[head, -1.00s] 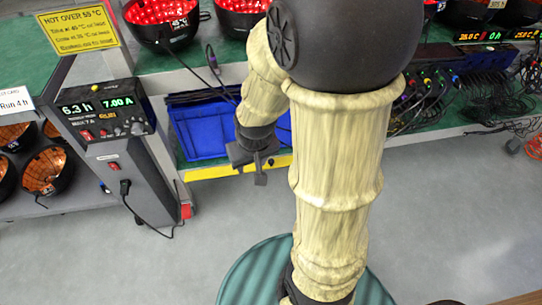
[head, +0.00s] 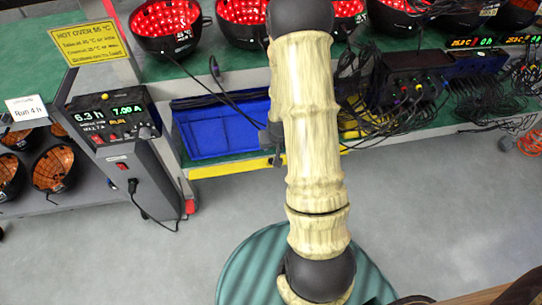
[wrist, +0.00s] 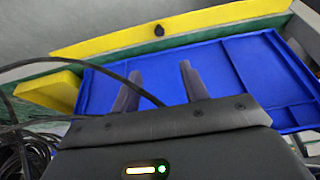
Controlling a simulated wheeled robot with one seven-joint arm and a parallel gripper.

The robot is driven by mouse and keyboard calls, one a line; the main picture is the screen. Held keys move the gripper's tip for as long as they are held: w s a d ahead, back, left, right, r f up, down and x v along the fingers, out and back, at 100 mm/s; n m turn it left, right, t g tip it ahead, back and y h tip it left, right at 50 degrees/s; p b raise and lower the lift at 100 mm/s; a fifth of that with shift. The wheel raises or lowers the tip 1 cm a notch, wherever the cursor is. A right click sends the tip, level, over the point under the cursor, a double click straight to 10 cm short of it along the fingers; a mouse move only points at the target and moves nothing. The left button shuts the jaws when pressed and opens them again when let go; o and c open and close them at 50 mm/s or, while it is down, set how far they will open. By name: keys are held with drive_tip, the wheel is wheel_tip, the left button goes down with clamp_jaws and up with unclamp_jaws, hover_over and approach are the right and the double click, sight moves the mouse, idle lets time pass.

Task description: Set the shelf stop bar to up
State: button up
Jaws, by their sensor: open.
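The yellow stop bar (head: 225,168) runs along the front edge of the lower shelf, below the blue tray (head: 215,135). In the wrist view the bar (wrist: 200,22) crosses the top of the picture, with a dark round knob (wrist: 158,30) near its middle. My gripper (wrist: 160,78) is open and empty, its two dark fingers over the blue tray (wrist: 240,60) and pointing toward the bar, apart from it in the picture. In the head view my arm hides most of the gripper and part of the bar.
Black cables (wrist: 85,66) cross the wrist view beside and between the fingers. A grey post with a lit display (head: 110,115) stands left of the tray. Black boxes with many cables (head: 410,80) sit on the shelf at right. Red-lit bowls (head: 165,25) stand above.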

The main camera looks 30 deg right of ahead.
sight(271, 160)
drive_tip(key=shift+f, duration=0.15)
drive_tip(key=b+x, duration=0.5)
drive_tip(key=x, duration=1.2)
drive_tip(key=shift+w, duration=0.2)
clamp_jaws()
idle(0.5)
unclamp_jaws()
